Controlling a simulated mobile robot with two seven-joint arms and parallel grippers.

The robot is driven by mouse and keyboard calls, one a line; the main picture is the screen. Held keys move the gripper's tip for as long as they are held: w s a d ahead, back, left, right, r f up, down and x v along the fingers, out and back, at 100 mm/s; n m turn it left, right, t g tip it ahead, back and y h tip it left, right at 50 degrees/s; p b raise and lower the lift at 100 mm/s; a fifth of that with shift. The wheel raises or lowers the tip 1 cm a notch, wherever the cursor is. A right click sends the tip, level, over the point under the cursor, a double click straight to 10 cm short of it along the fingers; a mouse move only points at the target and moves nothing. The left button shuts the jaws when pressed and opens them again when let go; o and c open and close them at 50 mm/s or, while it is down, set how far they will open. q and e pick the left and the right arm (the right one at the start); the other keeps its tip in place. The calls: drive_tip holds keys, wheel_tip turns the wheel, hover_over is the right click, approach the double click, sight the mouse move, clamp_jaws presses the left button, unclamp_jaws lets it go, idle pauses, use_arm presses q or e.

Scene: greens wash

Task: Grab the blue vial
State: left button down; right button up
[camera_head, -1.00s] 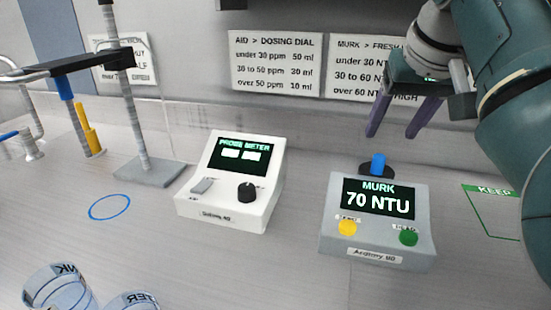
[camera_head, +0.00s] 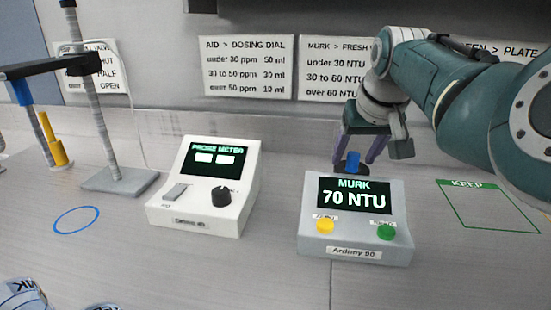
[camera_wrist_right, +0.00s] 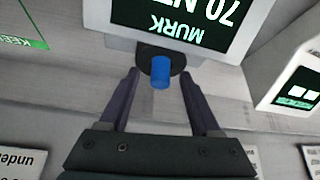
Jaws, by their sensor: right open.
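The blue vial (camera_head: 353,161) stands upright in a dark round holder at the back of the grey murk meter (camera_head: 312,243). It also shows in the right wrist view (camera_wrist_right: 161,72), near the meter's screen. My right gripper (camera_head: 357,163) is open and points down just behind the meter. In the wrist view its two dark fingers (camera_wrist_right: 160,78) lie to either side of the vial, with clear gaps, and their tips are about level with it. I cannot tell whether the tips are low enough to be around it. My left gripper is not in view.
A white probe meter (camera_head: 165,212) stands left of the murk meter. A stand (camera_head: 120,180) with a black arm is farther left. A green KEEP outline (camera_head: 490,208) marks bare bench at the right. Cups show at the lower left edge.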

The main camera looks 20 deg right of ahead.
clamp_jaws()
idle(0.5)
